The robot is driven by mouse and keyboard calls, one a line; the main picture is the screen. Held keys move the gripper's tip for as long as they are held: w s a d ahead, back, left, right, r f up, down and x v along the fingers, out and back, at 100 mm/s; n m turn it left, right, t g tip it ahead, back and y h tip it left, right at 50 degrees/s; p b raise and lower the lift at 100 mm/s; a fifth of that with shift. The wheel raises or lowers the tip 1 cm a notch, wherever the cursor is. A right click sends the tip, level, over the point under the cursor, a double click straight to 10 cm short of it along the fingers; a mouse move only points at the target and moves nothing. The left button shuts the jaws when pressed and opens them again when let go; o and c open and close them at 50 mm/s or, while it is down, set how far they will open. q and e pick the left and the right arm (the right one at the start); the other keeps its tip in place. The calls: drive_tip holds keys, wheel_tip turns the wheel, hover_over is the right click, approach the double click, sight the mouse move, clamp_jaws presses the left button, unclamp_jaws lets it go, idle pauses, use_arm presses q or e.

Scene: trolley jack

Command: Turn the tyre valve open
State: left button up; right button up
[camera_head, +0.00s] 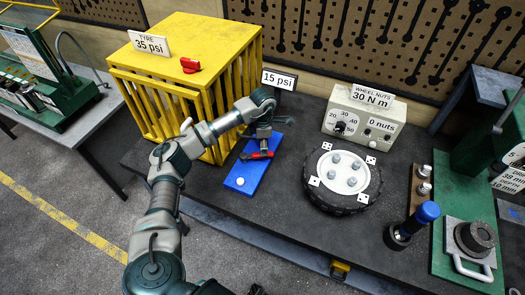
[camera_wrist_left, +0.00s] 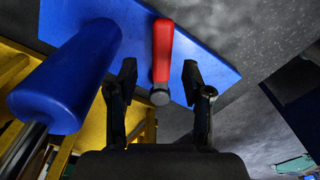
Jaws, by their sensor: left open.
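A red handle (camera_head: 257,156) lies across the blue plate (camera_head: 240,181) on the bench. In the left wrist view the red handle (camera_wrist_left: 162,45) points away from me, with a round grey end nearest me. My left gripper (camera_head: 263,143) is over the plate at the handle. In the left wrist view its open fingers (camera_wrist_left: 158,78) stand on either side of the handle's near end, with gaps on both sides. I cannot tell which red part is the tyre valve.
A "15 psi" sign (camera_head: 279,80) stands behind the plate. A blue cylinder (camera_wrist_left: 68,75) is close on the left in the wrist view. Right of the plate are a wheel (camera_head: 342,177), a nut-torque box (camera_head: 363,115) and a blue-handled tool (camera_head: 420,218).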

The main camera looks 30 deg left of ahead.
use_arm(q)
wheel_tip(320, 180, up, 8)
